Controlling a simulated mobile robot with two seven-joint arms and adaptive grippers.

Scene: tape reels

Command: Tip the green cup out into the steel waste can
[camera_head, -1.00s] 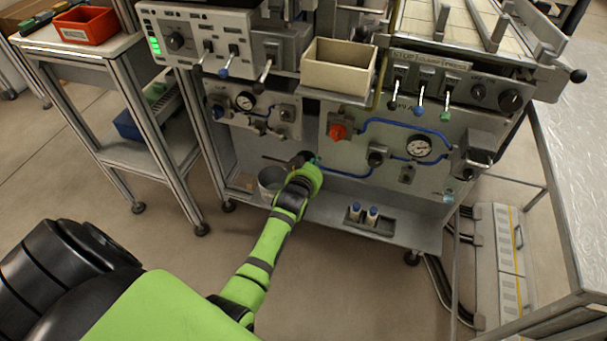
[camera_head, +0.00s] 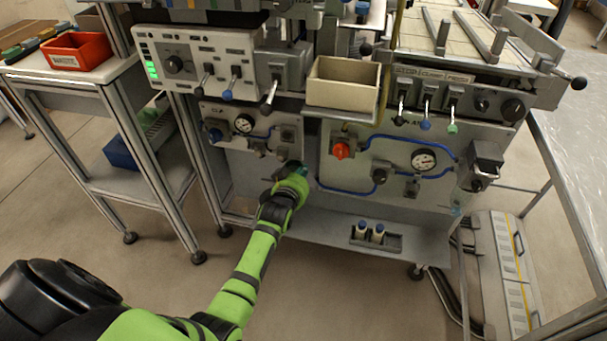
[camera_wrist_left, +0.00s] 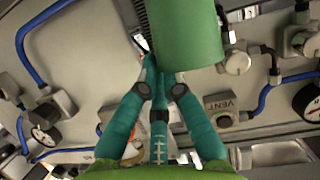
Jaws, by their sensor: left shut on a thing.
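My left gripper (camera_head: 301,168) is low in front of the machine's lower panel in the head view, largely hidden behind my green wrist. In the left wrist view its teal fingers (camera_wrist_left: 162,76) are shut on the green cup (camera_wrist_left: 190,35), a plain green cylinder at the top of the picture. The cup's mouth and contents do not show. In the head view I cannot make out the cup clearly. The steel waste can does not show clearly now; my forearm covers the place on the lower shelf where it stood. My right gripper is not in view.
The machine's panel has a red knob (camera_head: 341,150), a gauge (camera_head: 424,160) and blue pipes close to my gripper. A beige bin (camera_head: 342,84) sits above. A holder (camera_head: 376,238) with two blue-capped bottles is on the lower shelf. A red bin (camera_head: 77,51) stands on the left cart.

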